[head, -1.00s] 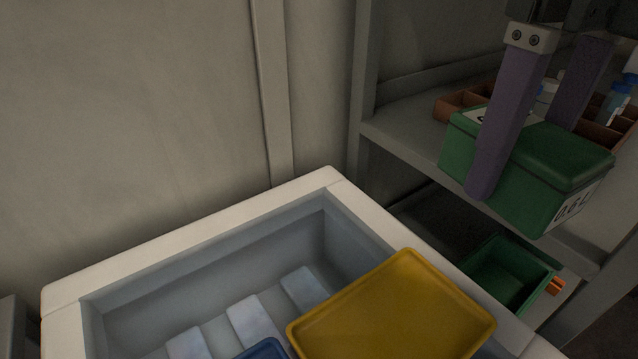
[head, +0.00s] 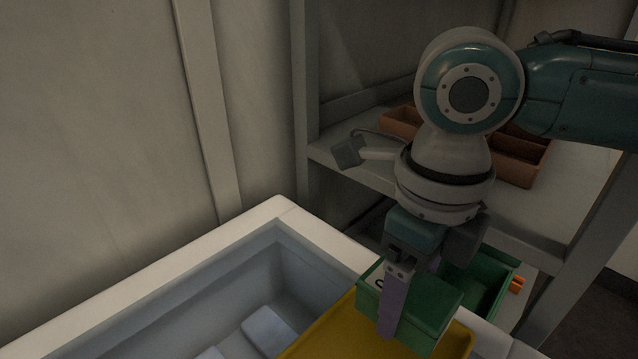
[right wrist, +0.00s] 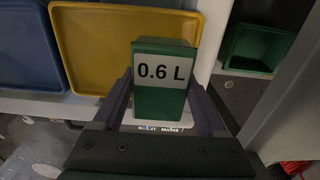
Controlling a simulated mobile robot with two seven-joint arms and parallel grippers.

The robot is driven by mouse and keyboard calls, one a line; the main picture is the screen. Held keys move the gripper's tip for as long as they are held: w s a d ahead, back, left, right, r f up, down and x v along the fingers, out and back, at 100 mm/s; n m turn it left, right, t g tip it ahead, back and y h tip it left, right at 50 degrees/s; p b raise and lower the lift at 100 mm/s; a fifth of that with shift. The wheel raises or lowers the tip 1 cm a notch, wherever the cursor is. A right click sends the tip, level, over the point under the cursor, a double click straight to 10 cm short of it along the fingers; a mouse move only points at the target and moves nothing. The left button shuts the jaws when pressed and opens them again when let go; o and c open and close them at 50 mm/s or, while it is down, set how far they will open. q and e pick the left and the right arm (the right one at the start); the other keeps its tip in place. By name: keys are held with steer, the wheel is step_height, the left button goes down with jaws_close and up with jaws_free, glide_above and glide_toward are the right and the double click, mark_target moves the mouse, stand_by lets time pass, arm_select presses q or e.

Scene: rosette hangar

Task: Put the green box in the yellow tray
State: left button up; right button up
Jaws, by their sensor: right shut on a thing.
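The green box (head: 437,297) is held between the purple fingers of my right gripper (head: 412,300), which is shut on it. In the head view it overlaps the right part of the yellow tray (head: 328,334); I cannot tell whether it touches the tray. In the right wrist view the green box (right wrist: 158,103) shows its "0.6 L" label between the fingers. There the yellow tray (right wrist: 88,45) lies behind it, reaching to the left, and looks empty where visible. The box and arm hide part of the tray. My left gripper is not in view.
A blue tray (right wrist: 22,50) lies left of the yellow one. The white-rimmed grey tub (head: 200,290) is under and beside the yellow tray. A green bin (head: 492,285) stands low on the right. A shelf (head: 350,165) behind my arm holds a brown divided crate (head: 520,160).

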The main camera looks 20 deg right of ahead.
mark_target(403, 314)
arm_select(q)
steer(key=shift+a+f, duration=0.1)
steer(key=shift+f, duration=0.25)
arm_select(e)
steer(key=shift+f, duration=1.75)
arm_select(q)
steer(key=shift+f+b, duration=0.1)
steer(key=shift+b, duration=0.2)
arm_select(e)
steer(key=shift+f, duration=0.1)
steer(key=o, duration=1.2)
steer(key=shift+o, duration=0.2)
